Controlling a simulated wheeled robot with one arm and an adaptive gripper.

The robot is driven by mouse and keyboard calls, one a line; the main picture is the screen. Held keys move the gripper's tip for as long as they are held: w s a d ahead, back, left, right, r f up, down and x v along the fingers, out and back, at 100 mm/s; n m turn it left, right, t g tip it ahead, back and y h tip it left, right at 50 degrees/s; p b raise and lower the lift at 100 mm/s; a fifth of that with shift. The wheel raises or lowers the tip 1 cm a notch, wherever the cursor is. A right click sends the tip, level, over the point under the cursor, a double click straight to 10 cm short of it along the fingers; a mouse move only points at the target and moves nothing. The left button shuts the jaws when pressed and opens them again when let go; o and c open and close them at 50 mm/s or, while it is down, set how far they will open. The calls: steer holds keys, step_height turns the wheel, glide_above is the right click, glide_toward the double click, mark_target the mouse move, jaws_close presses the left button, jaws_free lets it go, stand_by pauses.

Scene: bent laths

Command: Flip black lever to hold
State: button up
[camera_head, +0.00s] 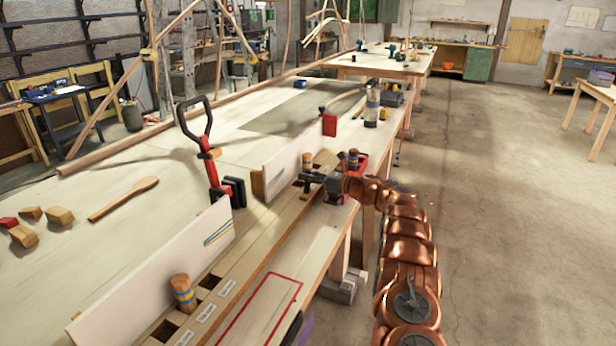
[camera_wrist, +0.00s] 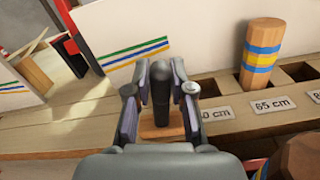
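The black lever (camera_wrist: 160,84) stands upright in the wrist view, above a small orange-brown wooden piece (camera_wrist: 152,131) on the bench strip. My gripper (camera_wrist: 160,75) is open, with one grey finger on each side of the lever and narrow gaps beside it. The wrist view does not show clear contact. In the head view, my gripper (camera_head: 308,183) is low over the slotted wooden strip (camera_head: 250,248) at the bench's right side. The lever is too small and too covered there to make out.
A striped wooden peg (camera_wrist: 260,55) stands in a slot by the 65 cm label (camera_wrist: 272,104), right of my gripper. White boards (camera_head: 160,275) line the strip. A red clamp with a black handle (camera_head: 205,152) stands on the bench.

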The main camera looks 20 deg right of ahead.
steer(key=o, duration=0.4)
steer(key=v, duration=1.2)
stand_by(0.3)
